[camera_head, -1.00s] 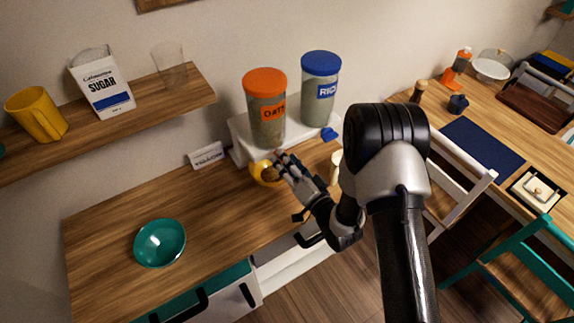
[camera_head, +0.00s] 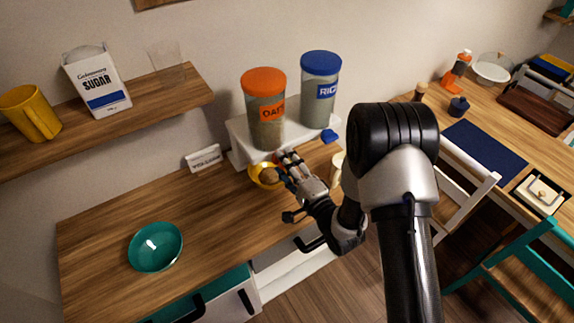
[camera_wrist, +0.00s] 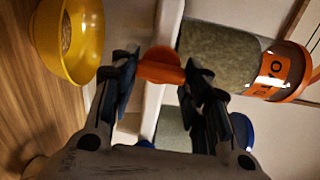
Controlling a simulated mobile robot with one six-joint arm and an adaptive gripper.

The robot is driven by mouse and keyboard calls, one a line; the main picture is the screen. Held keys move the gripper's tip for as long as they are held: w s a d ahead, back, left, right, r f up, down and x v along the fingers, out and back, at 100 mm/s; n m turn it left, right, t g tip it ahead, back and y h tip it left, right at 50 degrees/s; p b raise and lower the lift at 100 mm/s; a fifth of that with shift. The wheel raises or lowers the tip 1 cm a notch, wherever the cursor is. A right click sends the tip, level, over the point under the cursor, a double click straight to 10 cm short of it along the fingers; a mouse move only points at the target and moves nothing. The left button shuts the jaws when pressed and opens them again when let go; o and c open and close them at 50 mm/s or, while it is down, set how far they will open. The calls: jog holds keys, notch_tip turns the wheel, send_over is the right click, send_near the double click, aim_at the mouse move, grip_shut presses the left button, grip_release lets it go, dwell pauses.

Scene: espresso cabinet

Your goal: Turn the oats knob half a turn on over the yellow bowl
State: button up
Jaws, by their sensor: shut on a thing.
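The oats canister (camera_head: 264,120) has an orange lid and label and stands in a white dispenser stand. Its orange knob (camera_wrist: 162,66) shows between my fingers in the wrist view. My gripper (camera_head: 284,158) is shut on this knob at the front of the stand, and the fingers hide most of the knob in the head view. The yellow bowl (camera_head: 256,177) sits below the knob, partly hidden by my gripper. In the wrist view the bowl (camera_wrist: 92,45) shows at the upper left with some brownish grain inside.
The rice canister (camera_head: 320,78) with its blue knob (camera_head: 329,136) stands right of the oats. A teal bowl (camera_head: 139,262) sits at the counter's left. A small white sign (camera_head: 204,158) stands left of the stand. A cream object (camera_head: 336,168) is close right of my gripper.

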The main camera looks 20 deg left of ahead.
jog(key=shift+m, duration=0.3)
jog(key=o, duration=1.1)
jog(key=shift+c, duration=0.2)
jog(key=shift+s+d, duration=0.1)
jog(key=v, duration=1.1)
jog(key=shift+s+d, duration=0.25)
jog(key=shift+s, duration=0.05)
jog(key=shift+c, duration=0.3)
